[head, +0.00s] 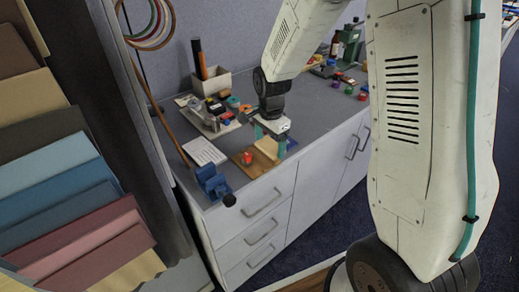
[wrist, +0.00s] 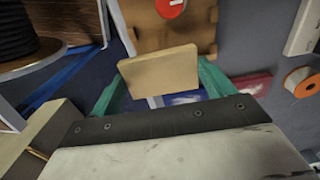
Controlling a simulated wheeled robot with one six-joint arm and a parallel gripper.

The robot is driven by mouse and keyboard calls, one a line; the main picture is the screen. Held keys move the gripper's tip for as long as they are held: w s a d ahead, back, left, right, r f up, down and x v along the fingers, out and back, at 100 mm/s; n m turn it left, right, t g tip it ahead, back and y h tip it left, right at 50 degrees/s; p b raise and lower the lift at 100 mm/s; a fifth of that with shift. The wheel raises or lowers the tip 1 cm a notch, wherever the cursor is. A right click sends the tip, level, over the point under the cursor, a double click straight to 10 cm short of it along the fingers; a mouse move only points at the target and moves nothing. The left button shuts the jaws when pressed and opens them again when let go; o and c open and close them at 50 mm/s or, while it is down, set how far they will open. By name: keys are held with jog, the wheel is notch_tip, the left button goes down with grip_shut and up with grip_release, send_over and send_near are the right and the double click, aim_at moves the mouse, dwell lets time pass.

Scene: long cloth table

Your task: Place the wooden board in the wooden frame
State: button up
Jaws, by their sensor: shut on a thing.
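My gripper (head: 272,148) is low over the front edge of the grey worktop, its two teal fingers pointing down. It is shut on a pale wooden board (wrist: 158,72), which stands between the fingers in the wrist view; the board also shows in the head view (head: 267,146). A flat brown wooden piece (head: 259,166) lies beneath and just left of the gripper, with a red round thing (head: 247,158) on it. It also shows beyond the held board in the wrist view (wrist: 145,38). I cannot tell whether it is the wooden frame, or whether the held board touches it.
A blue vise (head: 211,182) sits at the near-left worktop edge. A white card (head: 204,151) and a tray of tools (head: 214,122) lie behind it, with a pen box (head: 211,83) farther back. Coloured rolls (head: 350,90) stand to the right. Drawers drop below the front edge.

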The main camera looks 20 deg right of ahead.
aim_at(260, 144)
jog(key=shift+w+a+f, duration=0.1)
jog(key=shift+w+a, duration=0.35)
jog(key=shift+a, duration=0.2)
jog(key=shift+w+a+f, duration=0.1)
jog(key=shift+w+a, duration=0.3)
jog(key=shift+a, duration=0.25)
notch_tip(260, 144, down, 3)
jog(key=shift+f, duration=0.2)
jog(key=o, duration=0.9)
notch_tip(260, 144, up, 12)
jog(key=shift+f, duration=0.2)
jog(key=s+d+r+n, duration=0.2)
jog(key=s+r+n, duration=0.5)
jog(key=s+r, duration=0.6)
jog(key=s+n, duration=0.2)
jog(key=s, duration=0.3)
jog(key=s+r+n, duration=0.1)
jog(key=s+n, duration=0.2)
jog(key=s, duration=0.3)
jog(key=s+d+n+t, duration=0.1)
jog(key=s+n, duration=0.1)
jog(key=s, duration=0.4)
jog(key=shift+r, duration=0.15)
